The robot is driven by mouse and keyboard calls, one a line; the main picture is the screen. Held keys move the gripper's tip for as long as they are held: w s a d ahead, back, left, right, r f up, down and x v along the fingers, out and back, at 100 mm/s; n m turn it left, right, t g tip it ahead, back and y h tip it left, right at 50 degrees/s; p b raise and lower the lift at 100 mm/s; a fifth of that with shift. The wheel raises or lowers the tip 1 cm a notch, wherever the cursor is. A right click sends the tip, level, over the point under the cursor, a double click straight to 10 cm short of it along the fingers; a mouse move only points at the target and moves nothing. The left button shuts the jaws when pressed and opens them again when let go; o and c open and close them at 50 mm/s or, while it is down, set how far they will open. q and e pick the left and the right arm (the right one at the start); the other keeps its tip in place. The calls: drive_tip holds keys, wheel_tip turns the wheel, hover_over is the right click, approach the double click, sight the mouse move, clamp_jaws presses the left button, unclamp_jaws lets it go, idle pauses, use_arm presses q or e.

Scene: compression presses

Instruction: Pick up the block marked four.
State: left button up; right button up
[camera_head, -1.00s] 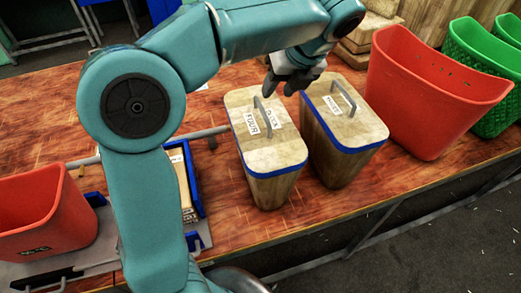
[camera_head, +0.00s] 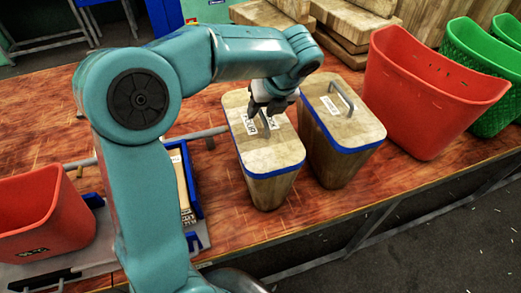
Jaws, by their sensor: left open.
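The block marked four (camera_head: 272,160) is a wooden block with a blue band, a label reading FOUR and a grey handle on top. It stands on the wooden table. My left gripper (camera_head: 264,112) is open, just over the top of this block at its handle, and partly covers the handle and labels. I cannot tell whether the fingers touch the handle. A similar wooden block (camera_head: 343,135) with its own handle and label stands just to the right. My right gripper is not in view.
A red bin (camera_head: 430,95) and green baskets (camera_head: 480,75) stand on the right. Another red bin (camera_head: 42,215) is at the left, near a blue tray (camera_head: 192,180). Wooden boards (camera_head: 350,25) are stacked behind. The table's front edge (camera_head: 300,232) runs close before the blocks.

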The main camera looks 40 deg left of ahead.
use_arm(q)
drive_tip(key=shift+a+f, duration=0.2)
drive_tip(key=shift+a, duration=0.05)
drive_tip(key=shift+d, duration=0.15)
drive_tip(key=shift+f, duration=0.2)
clamp_jaws()
idle(1.2)
drive_tip(key=shift+w+r, duration=0.1)
drive_tip(key=shift+r, duration=0.1)
